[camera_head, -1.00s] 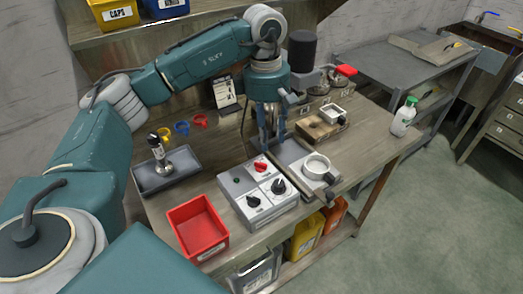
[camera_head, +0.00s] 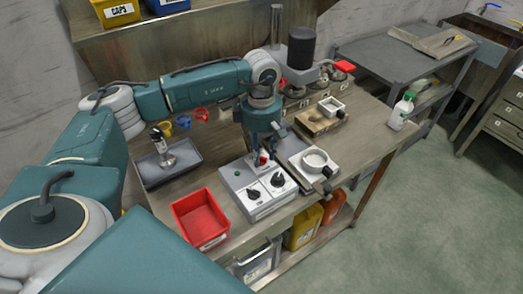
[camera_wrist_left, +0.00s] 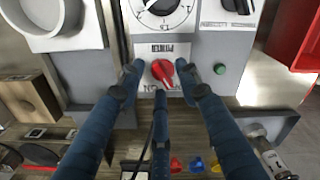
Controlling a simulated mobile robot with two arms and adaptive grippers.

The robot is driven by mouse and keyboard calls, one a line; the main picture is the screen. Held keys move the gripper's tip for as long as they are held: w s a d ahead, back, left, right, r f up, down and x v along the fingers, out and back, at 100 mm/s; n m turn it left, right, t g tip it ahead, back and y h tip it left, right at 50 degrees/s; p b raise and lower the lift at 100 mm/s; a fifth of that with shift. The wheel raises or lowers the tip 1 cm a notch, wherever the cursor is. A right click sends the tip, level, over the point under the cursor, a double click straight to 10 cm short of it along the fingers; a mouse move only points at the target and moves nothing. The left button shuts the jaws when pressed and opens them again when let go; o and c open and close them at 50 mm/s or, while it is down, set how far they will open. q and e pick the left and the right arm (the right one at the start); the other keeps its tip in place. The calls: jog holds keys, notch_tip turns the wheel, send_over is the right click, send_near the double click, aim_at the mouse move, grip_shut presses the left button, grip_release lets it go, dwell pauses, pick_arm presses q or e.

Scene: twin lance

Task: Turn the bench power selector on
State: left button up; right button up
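The bench power selector is a red knob (camera_wrist_left: 162,72) on a light grey control box (camera_head: 241,197). In the left wrist view a "POWER" label, upside down, sits just above it. A pointer mark is too small to read. My left gripper (camera_head: 262,156) is over the box in the head view, its fingers pointing down around the knob. In the left wrist view the blue fingers of this gripper (camera_wrist_left: 160,78) stand on several sides of the knob, with small gaps visible at its left and right, so it looks open. My right gripper is not in view.
The box also has two black knobs (camera_head: 278,179) and a green button (camera_wrist_left: 219,69). A red bin (camera_head: 202,218) stands left of it, a grey tray (camera_head: 184,171) behind that. A white ring-shaped fixture (camera_head: 315,160) is close on the right.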

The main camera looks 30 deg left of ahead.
pick_arm(q)
grip_shut()
